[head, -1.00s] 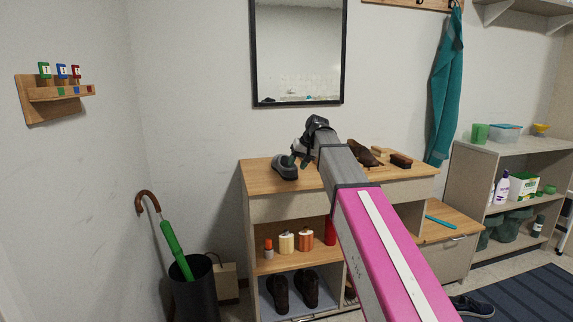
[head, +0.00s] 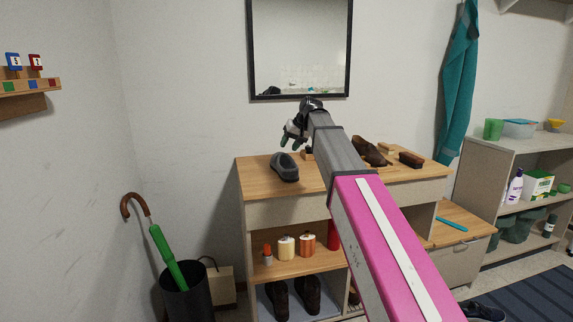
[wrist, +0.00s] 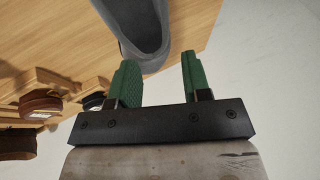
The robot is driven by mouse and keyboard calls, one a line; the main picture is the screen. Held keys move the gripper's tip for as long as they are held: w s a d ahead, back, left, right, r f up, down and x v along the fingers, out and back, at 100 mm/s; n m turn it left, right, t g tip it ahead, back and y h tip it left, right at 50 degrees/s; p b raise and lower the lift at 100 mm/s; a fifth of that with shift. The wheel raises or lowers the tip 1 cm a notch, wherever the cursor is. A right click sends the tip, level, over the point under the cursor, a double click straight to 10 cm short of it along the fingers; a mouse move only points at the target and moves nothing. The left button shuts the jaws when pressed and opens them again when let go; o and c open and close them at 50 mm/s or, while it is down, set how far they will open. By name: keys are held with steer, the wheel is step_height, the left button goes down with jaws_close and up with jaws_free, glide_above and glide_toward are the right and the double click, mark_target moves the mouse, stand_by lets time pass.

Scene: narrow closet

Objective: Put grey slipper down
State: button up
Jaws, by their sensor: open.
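The grey slipper (head: 285,167) rests on the wooden top of the shelf unit (head: 254,168), near its left end. In the wrist view the slipper (wrist: 143,30) lies beyond my fingertips, with its dark opening showing. My gripper (head: 294,137) is above and slightly right of the slipper in the head view, apart from it. Its green fingers (wrist: 160,75) are spread with nothing between them.
A mirror (head: 300,50) hangs behind. An umbrella stand (head: 188,296) is at lower left.

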mark_target(281, 157)
steer(key=a+f, duration=0.2)
steer(key=f, duration=0.1)
steer(key=shift+a, duration=0.2)
steer(key=x, duration=0.3)
steer(key=shift+w+f, duration=0.35)
steer(key=shift+f, duration=0.15)
jaws_close()
